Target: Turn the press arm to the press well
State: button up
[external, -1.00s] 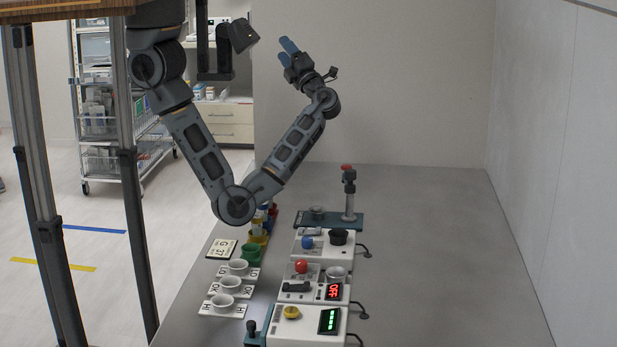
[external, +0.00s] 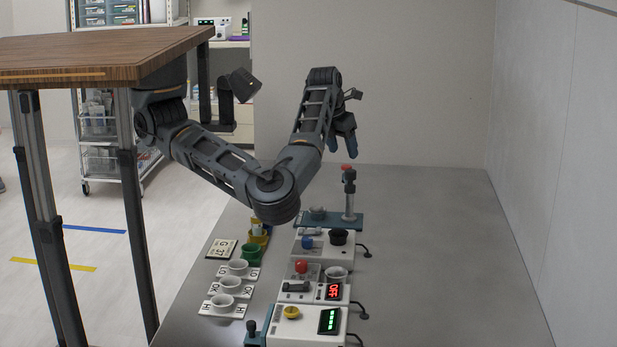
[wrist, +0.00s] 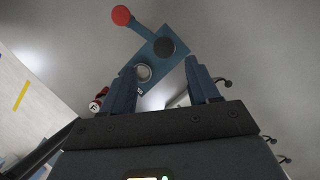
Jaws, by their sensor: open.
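The press stands on a blue plate (external: 330,222) toward the far part of the bench. Its post (external: 349,200) rises at the plate's right, with a red knob (external: 346,167) at the top. The press well (external: 318,212) is a grey ring at the plate's left. In the wrist view, the red knob (wrist: 121,15) is at the end of the press arm (wrist: 137,27), which sticks out past the plate and does not point to the well (wrist: 144,72). My gripper (external: 344,150) is open and empty, pointing down above the post; its fingers (wrist: 160,70) frame the plate.
White units with a blue knob (external: 307,242), a red knob (external: 301,266) and a yellow knob (external: 291,312) line the bench nearer the camera. White cups (external: 230,284) on labelled cards stand at the left. The bench right of the units is clear.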

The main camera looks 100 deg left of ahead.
aim_at(350, 171)
jog(key=x, duration=0.7)
jog(key=shift+w+d+f, duration=0.15)
jog(key=shift+w+f, duration=0.15)
jog(key=shift+f, duration=0.1)
grip_shut()
dwell(0.3)
